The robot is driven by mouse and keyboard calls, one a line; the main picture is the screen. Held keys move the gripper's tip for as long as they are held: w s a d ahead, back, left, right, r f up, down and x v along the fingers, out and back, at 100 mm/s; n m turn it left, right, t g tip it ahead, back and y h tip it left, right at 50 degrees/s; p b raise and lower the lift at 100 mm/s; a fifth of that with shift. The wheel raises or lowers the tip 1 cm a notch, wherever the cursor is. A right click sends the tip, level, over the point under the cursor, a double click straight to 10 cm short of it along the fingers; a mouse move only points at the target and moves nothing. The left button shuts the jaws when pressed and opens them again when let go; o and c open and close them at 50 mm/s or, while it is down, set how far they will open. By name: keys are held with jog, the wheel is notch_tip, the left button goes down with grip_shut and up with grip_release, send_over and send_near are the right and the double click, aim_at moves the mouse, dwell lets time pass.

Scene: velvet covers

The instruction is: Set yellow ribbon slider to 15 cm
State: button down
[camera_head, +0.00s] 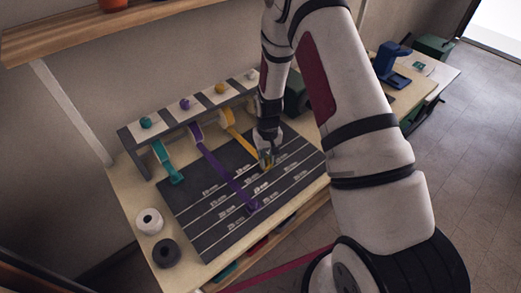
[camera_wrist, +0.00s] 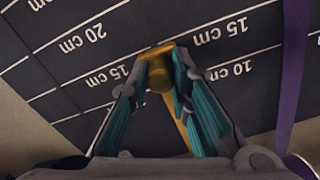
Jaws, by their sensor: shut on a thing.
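The yellow ribbon (camera_head: 238,132) hangs from the rack and runs down onto the dark measuring board (camera_head: 197,227). Its yellow slider end (camera_wrist: 158,72) shows in the wrist view between two "15 cm" labels. The "20 cm" label is to the left and a "10 cm" label to the right. My gripper (camera_head: 266,160) is low over the board at the ribbon's end. In the wrist view its teal-padded fingers (camera_wrist: 157,75) are closed on the yellow slider from both sides. The fingers partly hide the slider, so its exact offset from the 15 cm line is hard to tell.
The purple ribbon (camera_head: 224,170) lies long across the board, left of my gripper, and shows at the right of the wrist view (camera_wrist: 293,70). A short teal ribbon (camera_head: 166,160) is farther left. White (camera_head: 149,216) and dark (camera_head: 166,248) rolls stand at the table's left.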

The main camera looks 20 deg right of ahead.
aim_at(267, 158)
jog(key=shift+s, duration=0.1)
jog(key=c, duration=1.4)
grip_release()
jog(key=shift+c, duration=0.2)
notch_tip(267, 158, up, 12)
